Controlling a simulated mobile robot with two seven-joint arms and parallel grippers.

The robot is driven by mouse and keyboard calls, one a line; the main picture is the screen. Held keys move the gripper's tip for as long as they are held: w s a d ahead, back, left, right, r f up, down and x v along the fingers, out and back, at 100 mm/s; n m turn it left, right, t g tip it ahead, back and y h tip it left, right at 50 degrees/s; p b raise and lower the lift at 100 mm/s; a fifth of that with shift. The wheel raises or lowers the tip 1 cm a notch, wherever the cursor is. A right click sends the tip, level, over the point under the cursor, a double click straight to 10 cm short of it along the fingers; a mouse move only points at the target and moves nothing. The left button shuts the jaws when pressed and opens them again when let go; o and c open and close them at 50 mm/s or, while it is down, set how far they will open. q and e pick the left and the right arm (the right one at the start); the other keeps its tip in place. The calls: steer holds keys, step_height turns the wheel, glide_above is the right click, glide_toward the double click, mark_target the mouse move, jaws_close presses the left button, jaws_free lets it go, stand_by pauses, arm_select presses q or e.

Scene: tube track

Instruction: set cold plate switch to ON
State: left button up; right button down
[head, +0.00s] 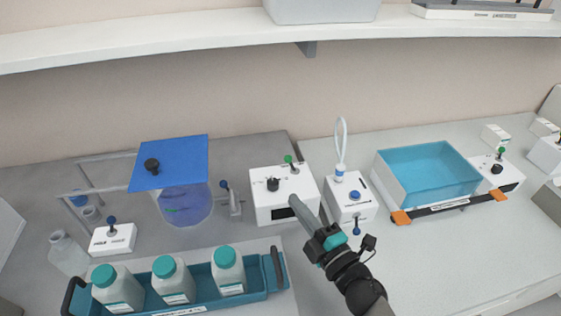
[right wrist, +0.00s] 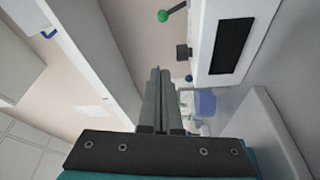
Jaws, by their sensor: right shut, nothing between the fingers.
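A white control box (head: 270,208) stands mid-table, with a black knob (head: 272,184) and a green-tipped lever switch (head: 290,162) on top and a dark display on its front. I cannot read which device it belongs to. In the right wrist view the box (right wrist: 206,40) is at the upper right, with its green-tipped lever (right wrist: 174,11). My right gripper (head: 294,200) is shut and empty, its fingertips overlapping the box's front right part in the head view. In the right wrist view its fingers (right wrist: 160,72) lie together, apart from the lever. My left gripper is not in view.
Right of it stands a white box with a blue button (head: 354,195) and a looped tube. A blue water bath (head: 390,185) is farther right, with another green-tipped switch box (head: 508,183). A blue-lidded vessel (head: 170,160) and a teal bottle rack (head: 258,290) are left.

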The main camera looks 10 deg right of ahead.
mark_target(276, 185)
steer(key=x, duration=0.9)
steer(key=shift+w+a+r, duration=0.1)
steer(key=shift+w, duration=0.2)
steer(key=w+d, duration=0.2)
steer(key=shift+d+f+b, duration=0.3)
steer(key=shift+f+b, duration=0.05)
steer(key=shift+f, duration=0.05)
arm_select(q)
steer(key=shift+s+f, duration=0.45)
arm_select(e)
steer(key=shift+w+d, duration=0.2)
steer(key=shift+d, duration=0.1)
